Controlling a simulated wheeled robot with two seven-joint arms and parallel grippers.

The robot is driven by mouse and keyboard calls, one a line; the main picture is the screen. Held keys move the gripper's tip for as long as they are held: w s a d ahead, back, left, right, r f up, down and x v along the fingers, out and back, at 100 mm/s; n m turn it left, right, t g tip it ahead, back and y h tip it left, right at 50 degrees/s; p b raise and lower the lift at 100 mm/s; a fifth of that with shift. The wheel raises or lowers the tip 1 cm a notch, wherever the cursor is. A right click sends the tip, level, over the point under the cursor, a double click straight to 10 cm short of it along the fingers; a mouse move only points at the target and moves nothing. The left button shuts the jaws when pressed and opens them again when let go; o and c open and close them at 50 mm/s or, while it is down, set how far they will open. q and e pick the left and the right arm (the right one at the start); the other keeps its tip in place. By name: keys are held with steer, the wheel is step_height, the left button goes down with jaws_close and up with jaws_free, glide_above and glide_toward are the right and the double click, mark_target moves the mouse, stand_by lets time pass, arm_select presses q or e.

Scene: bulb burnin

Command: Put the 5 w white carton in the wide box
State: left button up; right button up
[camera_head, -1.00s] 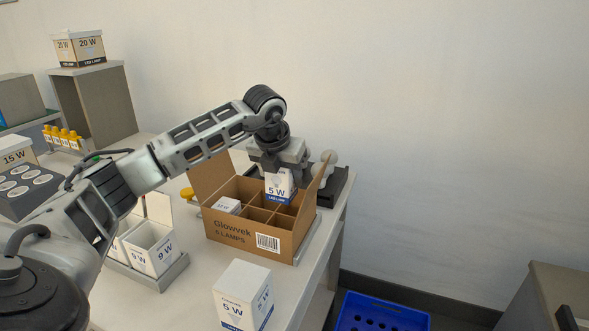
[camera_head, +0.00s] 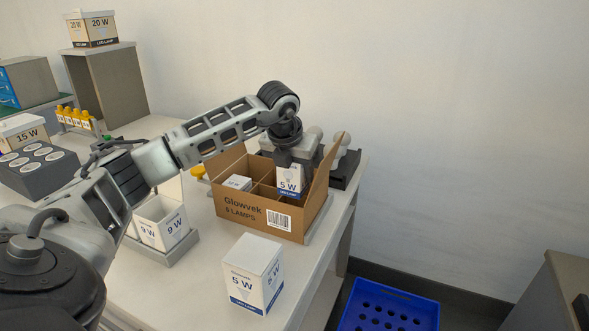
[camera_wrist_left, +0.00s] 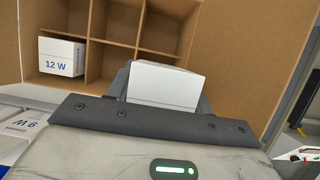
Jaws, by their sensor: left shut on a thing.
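My left gripper (camera_head: 289,167) is shut on a white 5 W carton (camera_head: 289,182) with a blue band. It holds it upright over the right part of the wide brown Glowvek box (camera_head: 245,212). The carton's blue lower band still shows above the box's front rim; how far it is into a compartment is unclear. In the left wrist view the white top of the held carton (camera_wrist_left: 165,86) sits between the fingers, beside the brown dividers (camera_wrist_left: 113,22). A 12 W carton (camera_wrist_left: 62,56) fills one compartment. My right gripper is not in view.
Another white 5 W carton (camera_head: 253,275) stands on the table in front. A grey tray with 9 W cartons (camera_head: 161,224) is left of the box. The box's right flap (camera_head: 325,176) stands up near the gripper. A blue crate (camera_head: 388,306) is below the table, right.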

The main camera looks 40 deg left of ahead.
mark_target(295, 190)
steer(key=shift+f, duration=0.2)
arm_select(q)
steer(key=shift+f+b, duration=0.45)
steer(key=shift+f, duration=0.1)
steer(key=shift+f+b, duration=0.9)
steer(key=shift+f, duration=0.35)
steer(key=shift+f+b, duration=0.45)
steer(key=shift+f, duration=0.15)
steer(key=shift+f+b, duration=0.3)
steer(key=shift+f, duration=0.1)
steer(key=o, duration=0.7)
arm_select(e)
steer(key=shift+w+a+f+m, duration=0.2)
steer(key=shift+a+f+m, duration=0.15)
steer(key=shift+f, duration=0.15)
